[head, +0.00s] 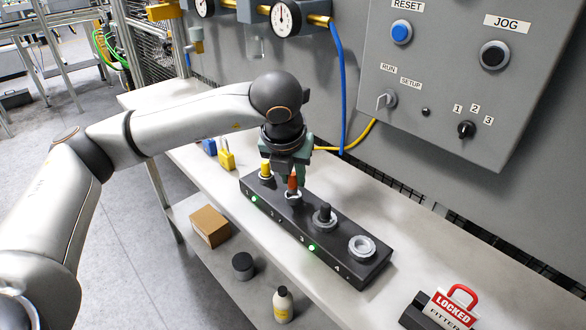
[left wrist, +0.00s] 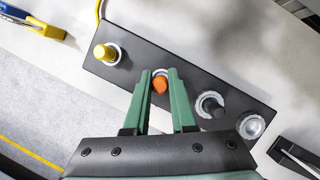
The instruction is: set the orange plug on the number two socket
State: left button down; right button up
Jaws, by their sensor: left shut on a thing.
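A black socket block (head: 330,252) lies on the bench with a row of ring sockets. My left gripper (head: 291,176) points down and is shut on the orange plug (head: 293,184). The plug is upright at the second socket (head: 293,197), between the yellow and black plugs; I cannot tell if it is fully seated. In the left wrist view the plug (left wrist: 159,85) shows between the green fingers (left wrist: 160,80). A yellow plug (head: 265,169) stands in the first socket and a black plug (head: 325,212) in the third. The fourth socket (head: 362,246) is empty. My right gripper is out of view.
Green lights glow by the first and third sockets. A red LOCKED tag (head: 455,304) stands front right. A control panel (head: 450,70) is on the wall behind. A box (head: 210,226) and bottle (head: 283,304) sit on the lower shelf.

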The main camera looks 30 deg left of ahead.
pick_arm(q)
jog(key=shift+f, duration=0.5)
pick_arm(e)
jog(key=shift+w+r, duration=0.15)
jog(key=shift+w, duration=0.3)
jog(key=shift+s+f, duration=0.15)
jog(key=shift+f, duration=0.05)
pick_arm(q)
jog(key=shift+b, duration=0.3)
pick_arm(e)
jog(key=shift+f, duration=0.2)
pick_arm(q)
jog(key=shift+w, duration=0.1)
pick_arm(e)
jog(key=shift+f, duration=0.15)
pick_arm(q)
jog(key=shift+b, duration=0.4)
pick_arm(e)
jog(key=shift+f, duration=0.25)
pick_arm(q)
jog(key=shift+f+b, duration=0.45)
jog(key=shift+b, duration=0.05)
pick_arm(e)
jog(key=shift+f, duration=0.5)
pick_arm(q)
jog(key=c, duration=1)
grip_release()
jog(key=shift+r, duration=0.1)
